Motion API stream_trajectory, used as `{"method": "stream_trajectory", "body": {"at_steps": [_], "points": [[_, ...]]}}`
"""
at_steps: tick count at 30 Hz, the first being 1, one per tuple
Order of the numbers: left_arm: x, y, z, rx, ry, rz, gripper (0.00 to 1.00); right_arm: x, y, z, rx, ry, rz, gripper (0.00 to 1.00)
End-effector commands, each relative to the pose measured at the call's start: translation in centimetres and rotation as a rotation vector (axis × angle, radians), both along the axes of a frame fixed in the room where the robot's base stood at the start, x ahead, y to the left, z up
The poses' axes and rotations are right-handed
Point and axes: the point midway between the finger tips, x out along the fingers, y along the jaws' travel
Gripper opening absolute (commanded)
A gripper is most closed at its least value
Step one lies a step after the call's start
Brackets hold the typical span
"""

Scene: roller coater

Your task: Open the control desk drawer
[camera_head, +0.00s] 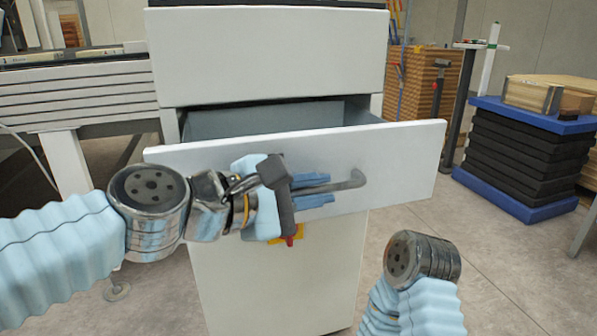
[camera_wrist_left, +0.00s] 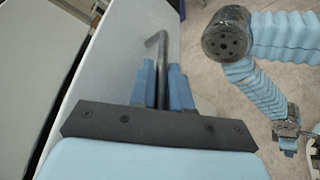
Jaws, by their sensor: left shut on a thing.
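The control desk (camera_head: 265,55) is a white cabinet. Its drawer (camera_head: 405,160) stands partly pulled out, with the grey inside showing behind the white front panel. A grey bar handle (camera_head: 352,182) with a bent end is on the drawer front. My left gripper (camera_head: 315,192) is shut on this handle, its blue fingers on either side of the bar. In the left wrist view the handle (camera_wrist_left: 163,70) runs between the fingers, beside the drawer front (camera_wrist_left: 110,70). My right gripper (camera_wrist_left: 288,146) shows small at the wrist view's right edge; its jaws are unclear.
A stack of black and blue crates (camera_head: 520,150) stands at the right, with a wooden box (camera_head: 550,95) on top. A slatted white machine (camera_head: 75,95) is at the left. Grey floor lies open right of the cabinet. My right arm is at lower right.

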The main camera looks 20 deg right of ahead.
Motion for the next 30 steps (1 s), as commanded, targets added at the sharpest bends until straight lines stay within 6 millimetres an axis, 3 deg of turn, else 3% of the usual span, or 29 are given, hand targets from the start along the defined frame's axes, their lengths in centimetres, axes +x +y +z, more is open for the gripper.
{"method": "stream_trajectory", "body": {"at_steps": [3, 9, 22, 23, 30], "points": [[-2.2, 0.0, 0.0, 0.001, 0.000, 0.000, 0.00, 0.0, 0.0, 0.1, 0.000, 0.000, 0.000, 0.43], [-4.1, -0.1, 0.0, 0.001, 0.001, 0.002, 0.00, 0.0, 0.0, 0.2, 0.000, 0.001, 0.000, 0.43], [-4.4, -0.1, -0.1, 0.001, 0.003, 0.002, 0.00, 0.0, 0.0, 0.2, 0.000, 0.001, 0.000, 0.43], [-4.4, -0.1, -0.1, 0.001, 0.003, 0.002, 0.22, 0.0, 0.0, 0.2, 0.000, 0.001, 0.000, 0.43], [-4.4, -0.1, -0.1, 0.001, 0.002, 0.001, 0.23, 0.0, 0.0, 0.3, 0.000, 0.001, 0.000, 0.43]]}}
